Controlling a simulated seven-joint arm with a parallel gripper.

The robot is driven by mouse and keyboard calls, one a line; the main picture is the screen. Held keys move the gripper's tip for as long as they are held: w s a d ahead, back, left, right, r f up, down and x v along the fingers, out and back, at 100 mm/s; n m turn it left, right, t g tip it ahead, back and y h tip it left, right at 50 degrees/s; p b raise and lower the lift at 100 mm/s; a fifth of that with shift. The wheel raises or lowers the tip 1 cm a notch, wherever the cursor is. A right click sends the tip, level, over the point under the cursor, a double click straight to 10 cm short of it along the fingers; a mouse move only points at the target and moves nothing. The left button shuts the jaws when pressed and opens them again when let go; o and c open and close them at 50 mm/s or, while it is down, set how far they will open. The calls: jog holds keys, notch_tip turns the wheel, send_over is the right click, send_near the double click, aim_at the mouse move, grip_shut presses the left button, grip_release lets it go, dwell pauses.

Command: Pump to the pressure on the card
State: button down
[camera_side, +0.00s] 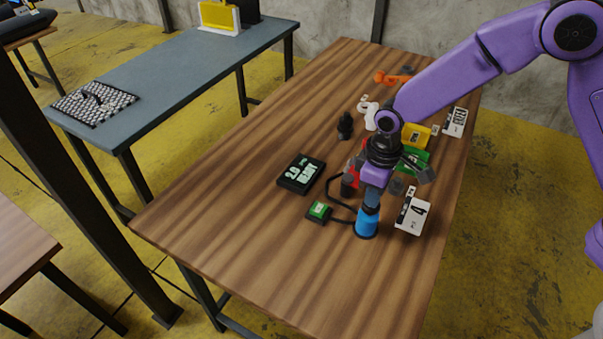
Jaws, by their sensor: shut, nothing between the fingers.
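A blue upright cylinder (366,226), which looks like the pump, stands on the wooden table. My gripper (371,194) points down directly over it, shut and empty. Its tips are hard to separate from the pump's top, so I cannot tell whether they touch. Left of the pump is a black display (302,174) with pale characters too small to read surely. A small green-topped box (319,211) with a dark cable lies between display and pump.
Red (351,177), green (414,159) and yellow (416,136) items crowd around my wrist. Behind are a black object (345,126), a white one (367,111), an orange one (391,78) and another card (456,121). The table's near left is clear.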

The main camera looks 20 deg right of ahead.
jog(key=shift+f, duration=0.5)
jog(key=shift+r, duration=2.05)
jog(key=shift+f, duration=0.1)
jog(key=shift+f, duration=1.95)
jog(key=shift+r, duration=2.05)
